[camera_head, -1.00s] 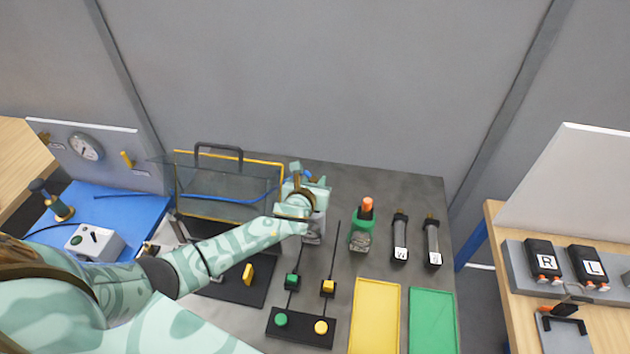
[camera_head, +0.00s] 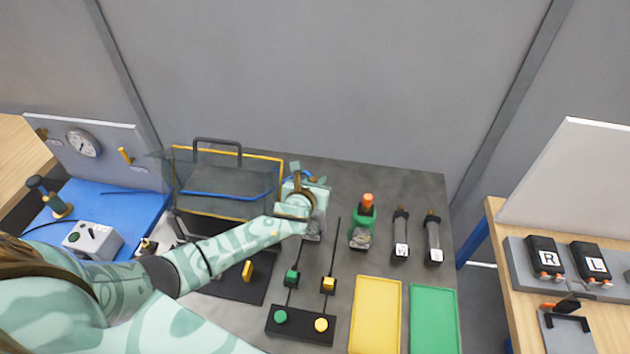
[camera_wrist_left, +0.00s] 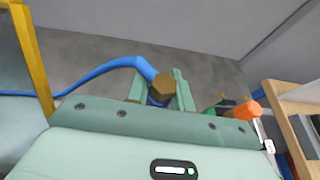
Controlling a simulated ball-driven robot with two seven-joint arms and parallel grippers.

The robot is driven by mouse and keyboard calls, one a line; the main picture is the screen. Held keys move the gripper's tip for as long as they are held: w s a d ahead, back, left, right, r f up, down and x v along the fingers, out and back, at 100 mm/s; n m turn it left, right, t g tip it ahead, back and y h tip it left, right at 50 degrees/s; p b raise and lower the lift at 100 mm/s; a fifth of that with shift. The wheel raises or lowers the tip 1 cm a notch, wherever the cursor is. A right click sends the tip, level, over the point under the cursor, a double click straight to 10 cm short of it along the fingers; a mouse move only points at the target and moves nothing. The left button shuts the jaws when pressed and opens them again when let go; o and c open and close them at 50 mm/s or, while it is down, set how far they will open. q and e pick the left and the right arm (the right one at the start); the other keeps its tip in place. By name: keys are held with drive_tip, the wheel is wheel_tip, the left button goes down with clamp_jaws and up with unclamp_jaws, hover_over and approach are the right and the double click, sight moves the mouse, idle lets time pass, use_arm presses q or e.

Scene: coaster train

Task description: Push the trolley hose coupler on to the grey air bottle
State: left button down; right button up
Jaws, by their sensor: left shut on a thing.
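My left gripper (camera_head: 306,186) is over the back middle of the grey bench. It is shut on the brass hose coupler (camera_wrist_left: 163,88), which sits between its fingers in the left wrist view with the blue hose (camera_wrist_left: 105,69) running off to the left. A grey bottle-like body (camera_head: 314,228) shows just below the gripper in the head view. The hand hides its top, so I cannot tell whether the coupler touches it or is seated. My right gripper is not in view.
A green bottle (camera_head: 362,222) with an orange top stands close to the right. A clear guard box (camera_head: 225,185) with a yellow frame is at left. Yellow (camera_head: 376,315) and green (camera_head: 433,320) trays lie in front.

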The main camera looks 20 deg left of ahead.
use_arm(q)
drive_tip(key=shift+s+f, duration=0.1)
drive_tip(key=c, duration=1.1)
unclamp_jaws()
drive_tip(key=shift+c, duration=0.2)
drive_tip(key=shift+s+r, duration=0.2)
drive_tip(key=shift+s, duration=0.15)
drive_tip(key=p+v, duration=0.2)
drive_tip(key=v, duration=1.3)
drive_tip(key=shift+s, duration=0.25)
